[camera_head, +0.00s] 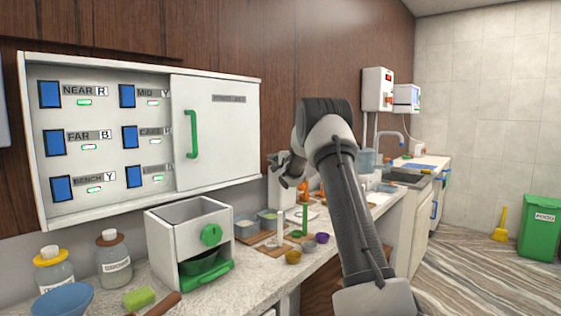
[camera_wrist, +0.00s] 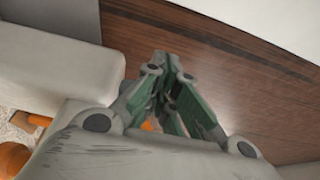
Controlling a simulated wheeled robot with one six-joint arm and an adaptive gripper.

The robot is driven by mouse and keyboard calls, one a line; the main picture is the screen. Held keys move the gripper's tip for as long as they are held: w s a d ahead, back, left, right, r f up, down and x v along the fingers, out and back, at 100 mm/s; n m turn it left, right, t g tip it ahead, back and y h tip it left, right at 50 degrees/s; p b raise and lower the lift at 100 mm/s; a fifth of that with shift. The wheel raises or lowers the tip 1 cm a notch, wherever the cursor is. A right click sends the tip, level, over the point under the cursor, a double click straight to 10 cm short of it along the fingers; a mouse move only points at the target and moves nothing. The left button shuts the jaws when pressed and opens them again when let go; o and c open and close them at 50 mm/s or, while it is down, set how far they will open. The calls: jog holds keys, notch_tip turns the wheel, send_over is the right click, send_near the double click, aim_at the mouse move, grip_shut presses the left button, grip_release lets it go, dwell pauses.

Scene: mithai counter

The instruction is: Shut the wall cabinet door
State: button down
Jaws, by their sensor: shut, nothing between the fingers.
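The white wall cabinet (camera_head: 145,66) hangs on the wood-panelled wall at the left of the head view. Its flat white door (camera_head: 216,135) covers the right part of the front and bears an upright green handle (camera_head: 191,134). The left part is uncovered and shows blue switches with labels. My gripper (camera_head: 272,160) is just right of the cabinet's lower right corner, apart from the handle. In the wrist view my gripper (camera_wrist: 166,62) has its fingers together and empty, facing the wood wall.
Below the cabinet, the counter holds a white box with a green knob (camera_head: 211,235), jars (camera_head: 114,258) and several small bowls (camera_head: 293,257). A white wall unit (camera_head: 377,90) is farther right. A green bin (camera_head: 540,228) stands on open floor.

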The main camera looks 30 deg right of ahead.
aim_at(192, 171)
jog(key=a, duration=0.4)
jog(key=shift+s, duration=0.2)
jog(key=s+a, duration=0.4)
jog(key=a, duration=0.7)
jog(key=s+a, duration=0.4)
jog(key=a, duration=0.7)
jog(key=s+a, duration=0.4)
jog(key=a, duration=0.7)
jog(key=shift+s+a, duration=0.1)
jog(key=shift+a, duration=0.1)
